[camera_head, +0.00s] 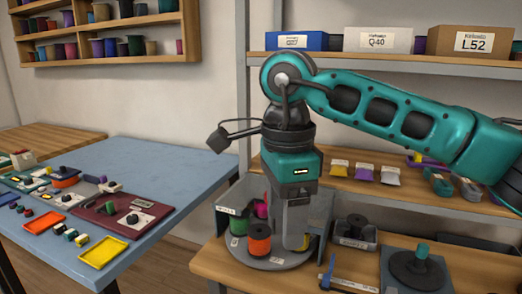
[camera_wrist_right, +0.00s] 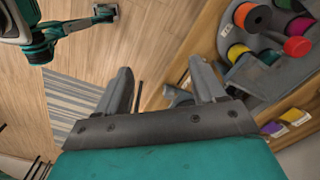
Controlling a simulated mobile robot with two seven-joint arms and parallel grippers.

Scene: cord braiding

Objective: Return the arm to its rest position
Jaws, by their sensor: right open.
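My right arm (camera_head: 395,110) reaches in from the right, bent at a high joint, with its gripper (camera_head: 291,238) pointing down over the lower bench. Its jaws are open and empty; the two fingers stand apart in the wrist view (camera_wrist_right: 162,68). In the head view the gripper hangs in front of a grey round tray (camera_head: 285,263) with an orange spool (camera_head: 260,241) and a green spool (camera_head: 238,223) just left of it. A yellow spool (camera_head: 304,243) is partly hidden behind the fingers. I cannot tell the exact gap to the spools.
A shelf with labelled boxes (camera_head: 378,40) stands behind the arm. A blue table (camera_head: 140,160) with trays and parts is at the left. Wooden floor (camera_wrist_right: 165,30) shows between the fingers.

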